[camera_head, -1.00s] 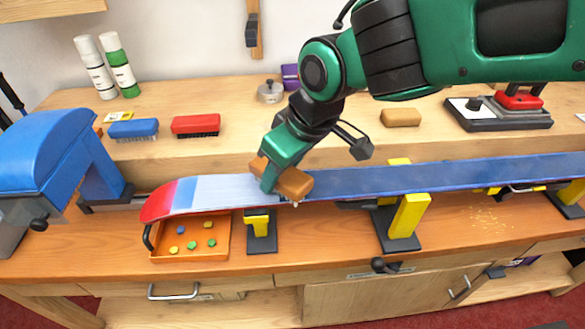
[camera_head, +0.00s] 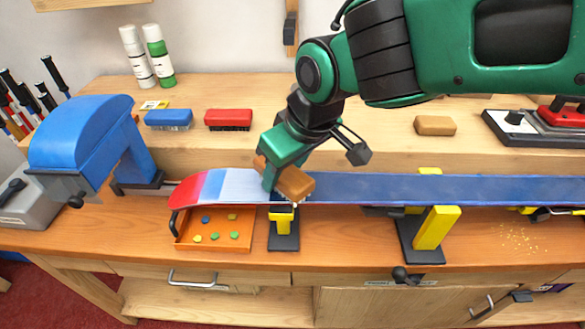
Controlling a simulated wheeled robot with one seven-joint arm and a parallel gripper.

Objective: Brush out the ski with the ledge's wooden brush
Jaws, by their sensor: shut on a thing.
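The ski (camera_head: 400,188) lies base up along the bench on yellow-padded supports. Its left tip is red, then blue, then a pale stretch (camera_head: 237,184); the rest is dark blue. My gripper (camera_head: 283,178) is shut on a wooden brush (camera_head: 296,184) and holds it over the ski, just right of the pale stretch. Light bristles show at the brush's lower edge, at or very close to the ski's surface; exact contact is hard to tell. The gripper hides part of the brush.
On the ledge stand a blue brush (camera_head: 168,119), a red brush (camera_head: 228,119), a tan block (camera_head: 435,125) and two bottles (camera_head: 160,62). A blue machine (camera_head: 80,140) stands left of the ski tip. An orange tray (camera_head: 240,243) with several coloured bits lies under the tip.

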